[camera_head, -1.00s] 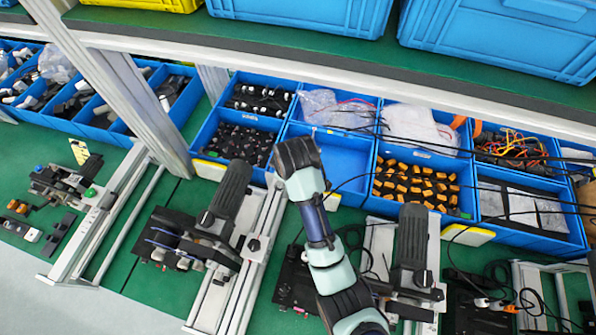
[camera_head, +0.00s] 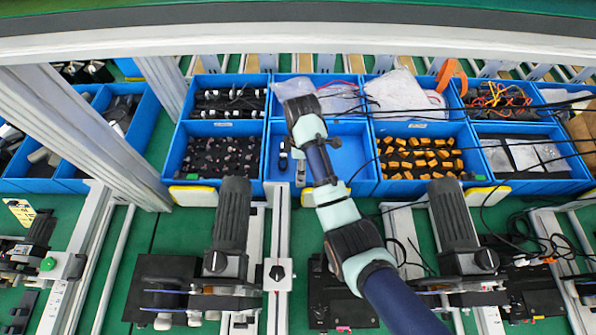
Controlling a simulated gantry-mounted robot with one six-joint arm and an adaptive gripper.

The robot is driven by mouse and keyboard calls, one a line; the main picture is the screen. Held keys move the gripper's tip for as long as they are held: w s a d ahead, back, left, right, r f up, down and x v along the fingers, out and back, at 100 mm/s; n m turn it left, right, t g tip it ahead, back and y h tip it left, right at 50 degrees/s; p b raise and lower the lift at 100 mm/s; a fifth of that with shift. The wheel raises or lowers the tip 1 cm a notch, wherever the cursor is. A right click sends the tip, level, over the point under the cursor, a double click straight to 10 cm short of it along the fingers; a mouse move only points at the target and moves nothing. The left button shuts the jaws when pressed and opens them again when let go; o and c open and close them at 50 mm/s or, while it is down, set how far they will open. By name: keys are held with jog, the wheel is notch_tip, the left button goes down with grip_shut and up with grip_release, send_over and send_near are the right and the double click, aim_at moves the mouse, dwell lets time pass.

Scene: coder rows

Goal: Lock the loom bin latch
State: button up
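A blue bin with a tangle of red, yellow and black wires (camera_head: 500,98) stands in the back row, right of centre. No part on it can be made out clearly as a latch. My arm comes from the lower right, and its dark end joint (camera_head: 301,110) is over the wall of a mostly empty blue bin (camera_head: 348,160). Small dark and metallic pieces show just below that joint. I cannot tell whether they are my gripper (camera_head: 291,165) or parts in the bin, so its fingers and any hold are unclear.
Other bins hold dark parts (camera_head: 222,157), orange parts (camera_head: 420,157) and clear bags (camera_head: 525,154). Black-handled fixtures (camera_head: 232,225) and (camera_head: 453,222) stand in front. Loose black cables cross the right bins. A grey upright (camera_head: 85,125) stands at left and a white beam (camera_head: 300,40) runs overhead.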

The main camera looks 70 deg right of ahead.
notch_tip(320, 180, down, 6)
jog(key=shift+f, duration=0.1)
jog(key=c, duration=1.2)
